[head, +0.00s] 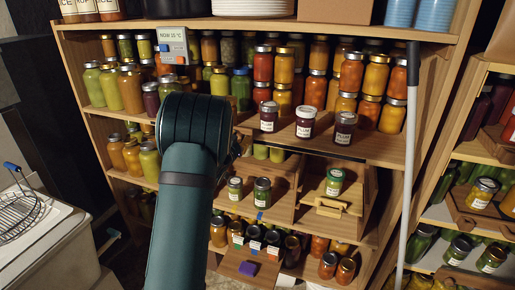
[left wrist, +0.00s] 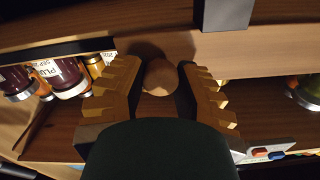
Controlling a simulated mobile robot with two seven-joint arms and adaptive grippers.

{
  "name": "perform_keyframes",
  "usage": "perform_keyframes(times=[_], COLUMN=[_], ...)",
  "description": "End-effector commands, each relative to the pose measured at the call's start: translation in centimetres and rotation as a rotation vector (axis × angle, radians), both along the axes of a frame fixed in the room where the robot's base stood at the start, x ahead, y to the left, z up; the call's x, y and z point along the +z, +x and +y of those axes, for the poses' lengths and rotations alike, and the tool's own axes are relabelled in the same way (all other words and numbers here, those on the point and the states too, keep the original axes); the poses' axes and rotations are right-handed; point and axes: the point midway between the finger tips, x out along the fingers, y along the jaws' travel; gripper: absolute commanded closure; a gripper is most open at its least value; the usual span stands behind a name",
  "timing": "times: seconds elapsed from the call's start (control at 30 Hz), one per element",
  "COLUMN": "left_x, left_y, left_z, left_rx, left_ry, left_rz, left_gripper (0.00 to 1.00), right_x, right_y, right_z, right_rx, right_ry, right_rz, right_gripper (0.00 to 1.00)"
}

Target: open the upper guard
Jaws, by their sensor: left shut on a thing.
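In the left wrist view, my left gripper (left wrist: 160,66) has its two ridged fingers closed around a round wooden knob (left wrist: 160,78). Behind the knob is a brown wooden surface (left wrist: 255,63); I take it to be part of the guard, but its full outline does not show. In the head view my dark green left arm reaches up to the shelf and covers most of the gripper, the knob and whatever is behind them. My right gripper is in neither view.
Jars with dark contents (head: 305,122) stand right of my arm near a shelf edge, with a dark strip (head: 322,155) below. A small display (head: 172,45) is above my arm. A grey pole (head: 408,150) stands upright at the right. Jars crowd the shelves.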

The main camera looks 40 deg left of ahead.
Motion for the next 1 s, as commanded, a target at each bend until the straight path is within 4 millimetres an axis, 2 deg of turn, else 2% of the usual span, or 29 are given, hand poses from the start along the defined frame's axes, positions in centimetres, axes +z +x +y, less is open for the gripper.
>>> perform_keyframes(times=[0.07,0.2,0.6,0.63,0.7,0.73,1.0], left_x=[0.3,0.4,0.6,0.6,0.5,0.5,0.2], left_y=[-0.2,-0.4,-0.4,-0.4,-0.4,-0.4,-0.5], left_z=[1.1,1.9,2.0,2.0,2.0,2.0,2.0], left_rx=[0.001,-0.001,-0.004,-0.003,-0.003,-0.004,-0.002], left_ry=[0.002,0.002,0.002,0.003,0.002,0.002,-0.001], left_rz=[-0.011,-0.011,-0.012,-0.012,-0.011,-0.01,-0.005], left_gripper=[1.0,1.0,1.0,0.64,0.4,0.37,0.37], right_x=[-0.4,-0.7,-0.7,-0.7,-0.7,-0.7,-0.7], right_y=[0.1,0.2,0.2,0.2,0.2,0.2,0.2], right_z=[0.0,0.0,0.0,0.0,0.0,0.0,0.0], right_rx=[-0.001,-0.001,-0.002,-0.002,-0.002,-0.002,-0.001], right_ry=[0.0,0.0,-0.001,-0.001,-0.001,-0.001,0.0], right_rz=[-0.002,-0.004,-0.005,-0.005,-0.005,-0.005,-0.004], right_gripper=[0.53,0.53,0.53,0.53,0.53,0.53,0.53])
